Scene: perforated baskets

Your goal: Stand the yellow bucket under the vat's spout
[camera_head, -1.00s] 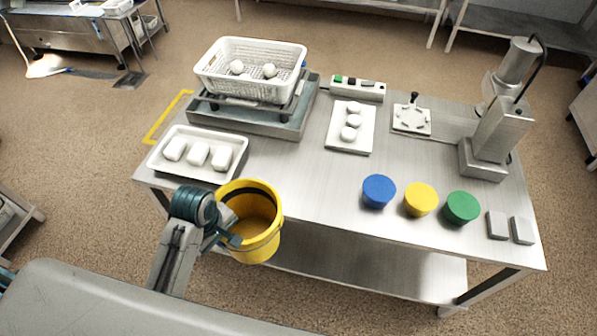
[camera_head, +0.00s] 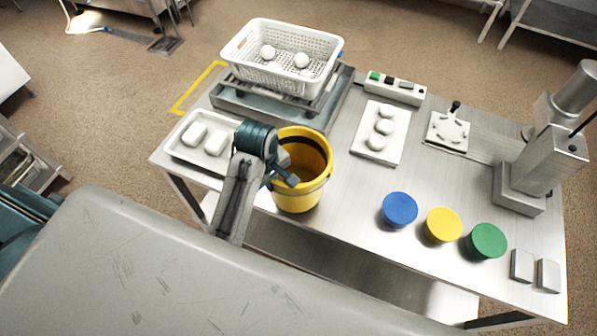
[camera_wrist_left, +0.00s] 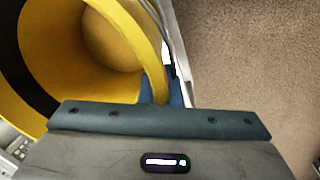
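The yellow bucket (camera_head: 298,199), with a dark band inside, hangs upright or nearly so at the table's front edge. My left gripper (camera_head: 288,180) is at its near side, shut on its rim. In the left wrist view the bucket (camera_wrist_left: 95,55) fills the upper left with its rim at the fingers (camera_wrist_left: 162,92); the fingertips are mostly hidden. Whether the bucket touches the table is unclear. I cannot make out a vat or spout for certain. My right gripper is in neither view.
A white tray (camera_head: 178,150) with white blocks sits left of the bucket. A white basket (camera_head: 240,55) stands on a grey tray (camera_head: 262,112) behind. Blue (camera_head: 400,209), yellow (camera_head: 443,225) and green (camera_head: 487,240) lids lie right; a metal machine (camera_head: 545,165) stands far right.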

